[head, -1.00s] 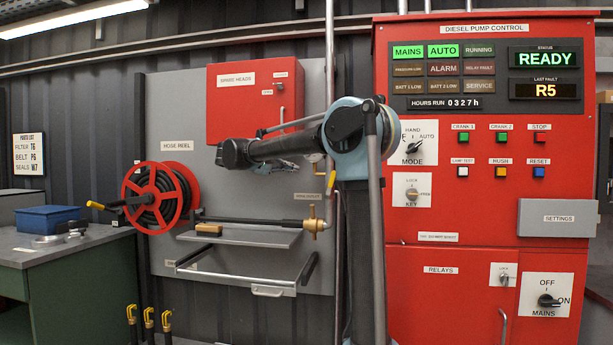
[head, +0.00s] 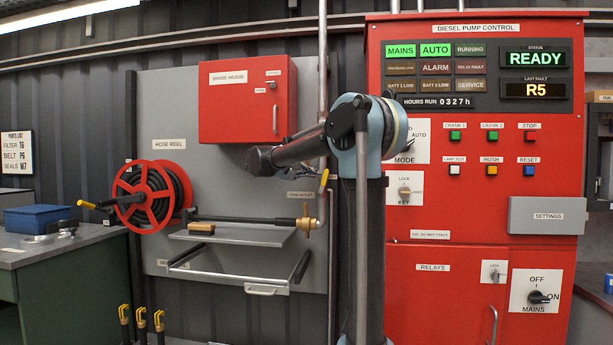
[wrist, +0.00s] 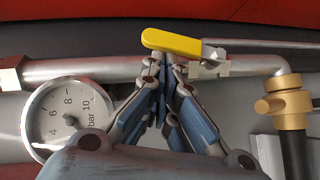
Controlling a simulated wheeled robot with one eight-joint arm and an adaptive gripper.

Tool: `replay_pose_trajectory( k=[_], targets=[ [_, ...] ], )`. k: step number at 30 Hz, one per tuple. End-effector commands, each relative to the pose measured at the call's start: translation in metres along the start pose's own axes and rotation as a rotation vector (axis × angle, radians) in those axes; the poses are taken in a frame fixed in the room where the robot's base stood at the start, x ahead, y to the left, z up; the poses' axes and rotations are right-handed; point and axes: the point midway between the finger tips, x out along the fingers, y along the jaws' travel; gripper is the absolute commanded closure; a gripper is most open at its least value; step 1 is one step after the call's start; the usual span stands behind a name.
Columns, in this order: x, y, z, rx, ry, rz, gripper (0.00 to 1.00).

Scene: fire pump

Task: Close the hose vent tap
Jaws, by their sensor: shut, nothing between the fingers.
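A yellow-handled lever (wrist: 170,42) sits on a metal pipe in the wrist view, by a small metal pivot. It looks like the hose vent tap, though no label on it is readable. Its yellow handle lies roughly along the pipe, slightly tilted. In the head view the yellow lever (head: 324,180) shows beside my arm, above the brass hose outlet. My gripper (wrist: 163,60) is shut and empty, with its fingertips at the lower edge of the yellow handle. I cannot tell whether they touch it.
A round pressure gauge (wrist: 57,118) is left of my fingers, and a brass outlet valve (wrist: 283,105) is on the right. The red spare heads box (head: 243,100) stands out from the wall panel. A shelf (head: 240,234) and the red control cabinet (head: 450,225) are nearby.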

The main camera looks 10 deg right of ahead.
Motion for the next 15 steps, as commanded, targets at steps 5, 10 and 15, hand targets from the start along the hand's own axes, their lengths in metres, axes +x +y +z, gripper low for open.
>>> replay_pose_trajectory(
  k=[5, 10, 15],
  targets=[
    [0.0007, -0.0001, 0.0009, 0.000, 0.000, 0.000, 1.00],
    [0.0008, 0.0002, 0.0011, 0.000, 0.000, 0.000, 1.00],
    [0.0070, 0.0063, 0.0076, 0.000, 0.000, 0.000, 1.00]
  ],
)
